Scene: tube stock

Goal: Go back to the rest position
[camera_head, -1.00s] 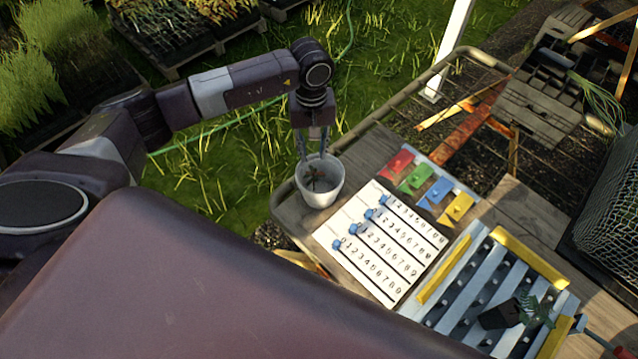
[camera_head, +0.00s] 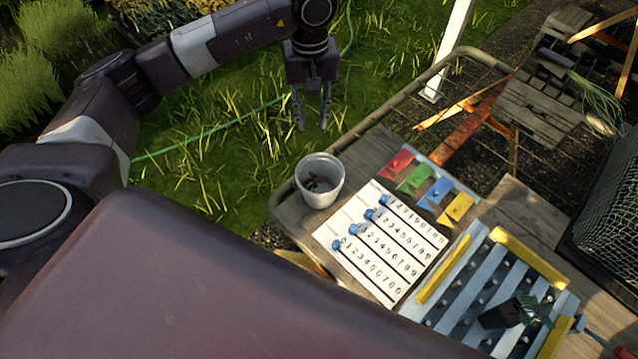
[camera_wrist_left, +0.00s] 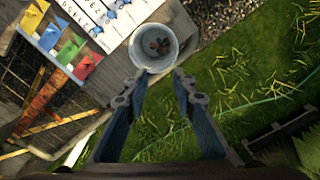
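My left gripper (camera_head: 312,112) is raised above and behind the white bucket in the head view. Its two fingers are apart with nothing between them. In the left wrist view its fingers (camera_wrist_left: 155,85) are spread, with the bucket beyond their tips. The white bucket (camera_head: 320,192) stands upright at the left corner of the table (camera_head: 372,152). Small dark bits lie inside it; in the left wrist view the bucket (camera_wrist_left: 138,50) shows some reddish and green pieces. My right gripper is not clearly visible.
A white number board with blue sliders (camera_head: 375,277) lies beside the bucket. Red, green, blue and yellow tags (camera_head: 415,177) are behind it. A slatted rack (camera_head: 462,300) with a small dark plant pot (camera_head: 500,314) is at right. Grass is open behind the table.

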